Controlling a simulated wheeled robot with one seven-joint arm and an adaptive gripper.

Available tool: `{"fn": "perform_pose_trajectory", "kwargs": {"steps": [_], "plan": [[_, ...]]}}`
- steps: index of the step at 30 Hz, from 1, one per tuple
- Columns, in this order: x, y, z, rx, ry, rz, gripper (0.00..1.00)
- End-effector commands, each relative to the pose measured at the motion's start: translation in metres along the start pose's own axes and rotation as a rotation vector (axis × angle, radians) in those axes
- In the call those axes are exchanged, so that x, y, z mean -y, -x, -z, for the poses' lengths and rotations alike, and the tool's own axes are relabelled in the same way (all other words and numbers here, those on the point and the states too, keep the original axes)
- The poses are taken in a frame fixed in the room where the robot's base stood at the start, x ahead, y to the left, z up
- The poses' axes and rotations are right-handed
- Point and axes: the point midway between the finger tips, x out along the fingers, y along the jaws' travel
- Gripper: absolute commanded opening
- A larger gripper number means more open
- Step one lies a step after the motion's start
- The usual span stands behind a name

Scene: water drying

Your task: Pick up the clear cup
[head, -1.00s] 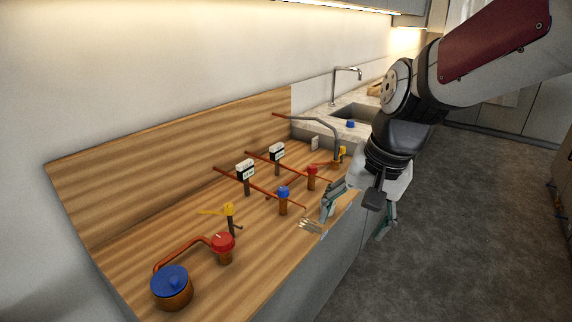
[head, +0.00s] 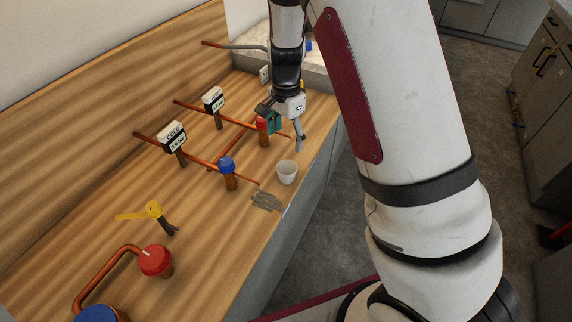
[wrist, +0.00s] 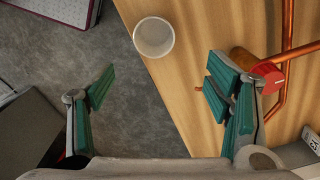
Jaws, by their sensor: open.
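The clear cup (head: 287,172) stands upright on the wooden counter near its front edge, beside a small slotted drain. It looks whitish and translucent. In the wrist view the cup (wrist: 154,37) is at the top middle, beyond the fingertips and between their lines. My gripper (head: 285,130) is open and empty, above the counter just behind the cup in the head view. In the wrist view my gripper (wrist: 160,82) shows both green-padded fingers spread wide, with the right finger close to a red-capped pipe fitting.
A red-capped valve (head: 262,132) stands close to my gripper, with copper pipes around it; it also shows in the wrist view (wrist: 262,72). A blue-capped valve (head: 227,172) is left of the cup. Two gauges (head: 172,137) stand further left. The floor side is open.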

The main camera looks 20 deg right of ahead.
Motion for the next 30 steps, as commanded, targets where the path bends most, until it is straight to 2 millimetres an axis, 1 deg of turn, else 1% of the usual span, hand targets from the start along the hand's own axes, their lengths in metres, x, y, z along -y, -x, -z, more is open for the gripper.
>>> {"fn": "perform_pose_trajectory", "kwargs": {"steps": [9,12,20,25,27,30], "plan": [[-0.003,-0.057,-0.001,0.002,-0.001,-0.005,0.72],[-0.002,-0.07,0.0,0.001,0.001,-0.004,0.72],[-0.004,-0.087,-0.002,0.002,0.0,-0.003,0.72],[-0.011,-0.111,-0.006,0.003,-0.001,-0.004,0.72],[-0.009,-0.121,-0.005,0.001,0.0,-0.003,0.72],[-0.009,-0.13,-0.006,0.002,0.002,-0.003,0.72]]}}
